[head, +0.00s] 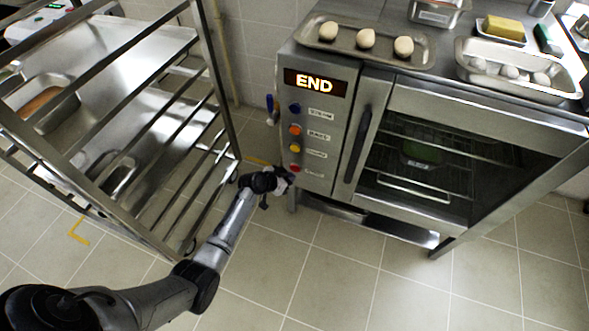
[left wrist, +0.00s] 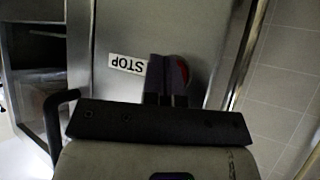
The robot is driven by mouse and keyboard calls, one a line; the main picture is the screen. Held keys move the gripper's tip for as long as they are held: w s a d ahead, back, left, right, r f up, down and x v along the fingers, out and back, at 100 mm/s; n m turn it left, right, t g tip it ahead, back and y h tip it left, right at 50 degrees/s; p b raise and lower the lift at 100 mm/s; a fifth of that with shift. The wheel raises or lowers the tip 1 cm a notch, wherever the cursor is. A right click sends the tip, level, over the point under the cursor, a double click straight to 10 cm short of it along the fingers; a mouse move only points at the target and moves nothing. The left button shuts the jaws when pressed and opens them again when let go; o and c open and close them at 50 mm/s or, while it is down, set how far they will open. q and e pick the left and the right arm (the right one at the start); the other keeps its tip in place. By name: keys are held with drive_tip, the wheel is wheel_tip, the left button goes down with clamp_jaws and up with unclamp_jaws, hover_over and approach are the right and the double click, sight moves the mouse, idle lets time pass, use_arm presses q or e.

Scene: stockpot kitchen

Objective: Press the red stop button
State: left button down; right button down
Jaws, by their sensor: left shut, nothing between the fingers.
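The red stop button (head: 294,167) is the lowest in a column of coloured buttons on the oven's (head: 322,128) steel front panel. My left gripper (head: 287,177) is at the panel's lower left, right by the red button. In the left wrist view the gripper fingers (left wrist: 167,78) are shut and empty. They cover part of the red button (left wrist: 185,72), whose red edge shows at their right. The STOP label (left wrist: 127,64) appears upside down beside them. I cannot tell whether the fingertips touch the button. My right gripper is not in view.
The lit display (head: 316,83) reads END. A steel rack (head: 222,112) stands left of my arm. The oven door handle (head: 358,143) is to the right. Open tiled floor lies in front.

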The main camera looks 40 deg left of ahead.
use_arm(q)
drive_tip(key=shift+w, duration=0.15)
idle(0.4)
drive_tip(key=shift+w+a, duration=0.15)
drive_tip(key=shift+w, duration=0.15)
drive_tip(key=shift+w+a+b, duration=0.1)
drive_tip(key=shift+w+b, duration=0.25)
drive_tip(key=shift+b, duration=0.15)
idle(0.6)
idle(0.5)
drive_tip(key=shift+s+d+p, duration=0.25)
drive_tip(key=shift+s+p, duration=0.4)
drive_tip(key=shift+s, duration=0.15)
